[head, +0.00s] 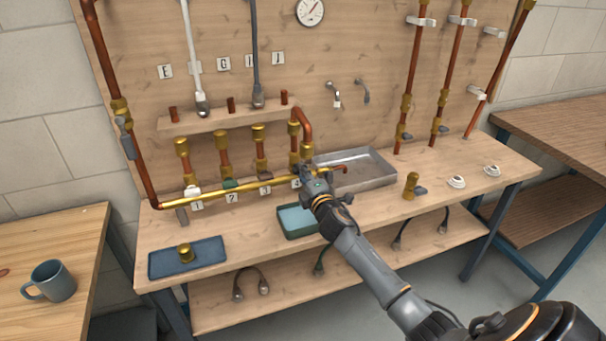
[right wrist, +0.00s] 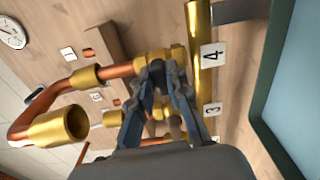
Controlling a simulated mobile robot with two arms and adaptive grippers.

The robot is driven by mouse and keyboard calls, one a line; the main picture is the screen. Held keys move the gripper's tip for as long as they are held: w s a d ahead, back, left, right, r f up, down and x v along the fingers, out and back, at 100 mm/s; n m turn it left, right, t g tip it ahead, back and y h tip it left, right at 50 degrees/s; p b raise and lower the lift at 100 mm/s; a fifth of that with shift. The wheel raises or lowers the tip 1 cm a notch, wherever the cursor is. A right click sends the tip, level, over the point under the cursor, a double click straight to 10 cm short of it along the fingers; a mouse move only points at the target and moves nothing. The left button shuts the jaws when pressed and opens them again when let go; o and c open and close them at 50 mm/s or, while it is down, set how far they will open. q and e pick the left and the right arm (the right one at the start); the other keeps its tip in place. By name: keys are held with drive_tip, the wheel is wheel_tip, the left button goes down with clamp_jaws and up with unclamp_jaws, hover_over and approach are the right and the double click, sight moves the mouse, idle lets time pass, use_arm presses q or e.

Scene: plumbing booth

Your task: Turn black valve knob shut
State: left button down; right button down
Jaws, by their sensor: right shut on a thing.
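My right gripper (head: 308,175) reaches in from the lower right to the fourth valve on the brass manifold pipe (head: 240,194). In the right wrist view its fingers (right wrist: 160,85) are shut on the black valve knob (right wrist: 158,78), beside the label 4 (right wrist: 211,56). The fingers hide most of the knob, so its turned angle cannot be told. To the left along the pipe sit a white knob (head: 192,190), a green knob (head: 230,184) and a brownish knob (head: 265,189). My left gripper is not in view.
A metal tray (head: 375,180) lies behind my right arm and a teal bin (head: 290,235) stands below the pipe. A bent copper pipe (head: 304,125) rises close to the gripper.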

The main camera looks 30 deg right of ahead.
drive_tip(key=shift+d+r+m, duration=0.15)
drive_tip(key=shift+r+m, duration=0.15)
drive_tip(key=shift+m, duration=0.2)
drive_tip(key=c, duration=1.3)
unclamp_jaws()
drive_tip(key=shift+w+f, duration=0.1)
drive_tip(key=shift+f, duration=0.15)
drive_tip(key=v, duration=1.2)
